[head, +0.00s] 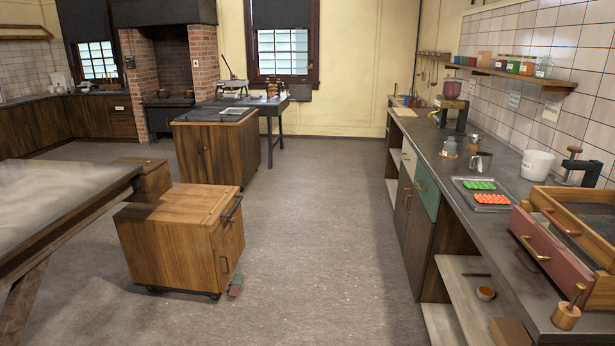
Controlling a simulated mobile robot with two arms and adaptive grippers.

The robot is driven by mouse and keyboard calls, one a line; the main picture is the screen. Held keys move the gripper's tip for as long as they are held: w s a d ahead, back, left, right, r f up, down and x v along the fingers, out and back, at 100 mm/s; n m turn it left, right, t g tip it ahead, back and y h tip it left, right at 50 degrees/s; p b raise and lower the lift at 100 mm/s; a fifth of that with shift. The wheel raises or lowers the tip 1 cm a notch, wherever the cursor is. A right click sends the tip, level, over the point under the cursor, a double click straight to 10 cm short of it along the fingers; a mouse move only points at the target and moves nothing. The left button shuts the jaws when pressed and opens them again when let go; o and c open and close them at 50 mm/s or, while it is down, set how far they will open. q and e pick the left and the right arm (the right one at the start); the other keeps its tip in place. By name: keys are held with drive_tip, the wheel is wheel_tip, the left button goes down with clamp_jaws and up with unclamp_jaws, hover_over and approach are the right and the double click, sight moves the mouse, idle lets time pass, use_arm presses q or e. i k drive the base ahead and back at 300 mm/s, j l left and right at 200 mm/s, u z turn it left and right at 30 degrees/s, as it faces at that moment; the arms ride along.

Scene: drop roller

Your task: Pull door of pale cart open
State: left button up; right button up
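The pale cart (165,252) is a light brown wooden box on casters at the lower left, beside the work table. Its door (229,252) is on the side facing right and looks closed. A small dark pull handle (224,265) sits on that door. A dark push bar (231,208) is fixed at the cart's upper right edge. Neither of my grippers is in view.
A small red and green piece (235,287) is at the cart's lower right corner by the floor. A darker cabinet (215,148) stands behind. The work table (60,190) is close on the left. The floor (320,230) between cart and right counter (470,160) is clear.

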sight(228, 254)
drive_tip(key=i, duration=1.7)
